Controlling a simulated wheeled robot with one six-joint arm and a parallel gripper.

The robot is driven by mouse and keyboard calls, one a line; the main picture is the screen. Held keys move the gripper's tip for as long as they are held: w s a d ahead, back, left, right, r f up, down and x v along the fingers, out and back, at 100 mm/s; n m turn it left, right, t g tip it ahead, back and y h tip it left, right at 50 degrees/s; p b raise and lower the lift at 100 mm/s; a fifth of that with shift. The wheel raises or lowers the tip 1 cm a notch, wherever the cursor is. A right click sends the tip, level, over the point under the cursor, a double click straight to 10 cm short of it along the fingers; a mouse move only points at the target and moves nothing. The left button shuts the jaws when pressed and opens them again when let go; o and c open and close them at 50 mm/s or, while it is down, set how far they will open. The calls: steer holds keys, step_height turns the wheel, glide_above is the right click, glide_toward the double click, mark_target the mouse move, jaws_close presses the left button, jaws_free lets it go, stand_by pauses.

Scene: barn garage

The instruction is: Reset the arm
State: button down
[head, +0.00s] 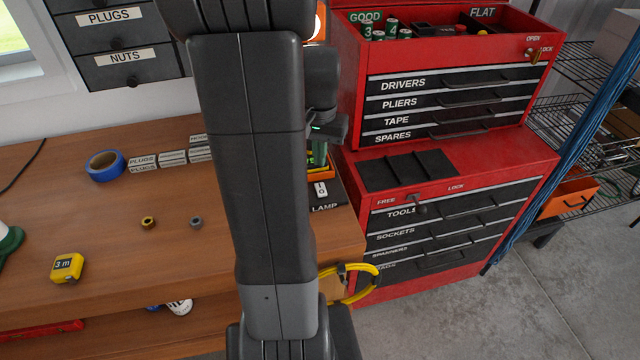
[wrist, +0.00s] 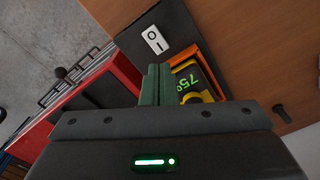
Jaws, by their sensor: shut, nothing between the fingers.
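My gripper (head: 317,152) is partly hidden behind my dark arm in the head view, which runs up the middle of the picture. Its green fingers (wrist: 157,85) are together in the wrist view, with nothing seen between them. They point down over the right end of the wooden bench, close to a dark switch box with a white rocker switch (wrist: 155,40) marked 0 and 1. An orange-edged unit with a green "75" reading (wrist: 188,82) lies just beside the fingers in the wrist view. I cannot tell whether the fingers touch it.
The red tool chest (head: 535,150) stands right of the bench. Wire shelving stands far right.

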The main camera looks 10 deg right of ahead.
mark_target(320, 185)
steer(key=shift+f, duration=0.25)
step_height(320, 185, down, 7)
steer(key=b, duration=0.6)
steer(key=shift+r, duration=0.3)
